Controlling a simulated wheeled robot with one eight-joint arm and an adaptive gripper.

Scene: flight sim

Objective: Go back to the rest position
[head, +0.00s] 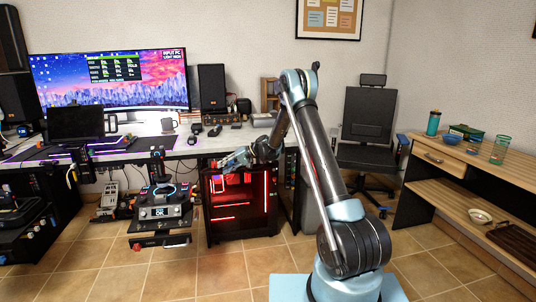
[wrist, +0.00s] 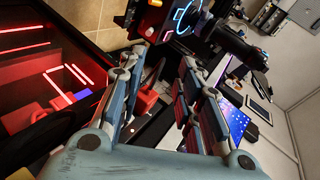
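My gripper (head: 237,158) is at the end of my raised, bent arm, in front of the desk and just above the black computer case with red lights (head: 240,205). In the wrist view its two fingers stand apart with a gap between them (wrist: 160,68), so it is open. I see nothing clearly held; a red part shows low between the fingers, and I cannot tell what it belongs to.
The desk (head: 205,145) carries a wide monitor (head: 110,80), a mug and speakers. A flight-control stand (head: 160,210) is left of the case. An office chair (head: 368,130) is behind my arm. A wooden shelf bench (head: 470,165) stands at right. Tiled floor is open at front left.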

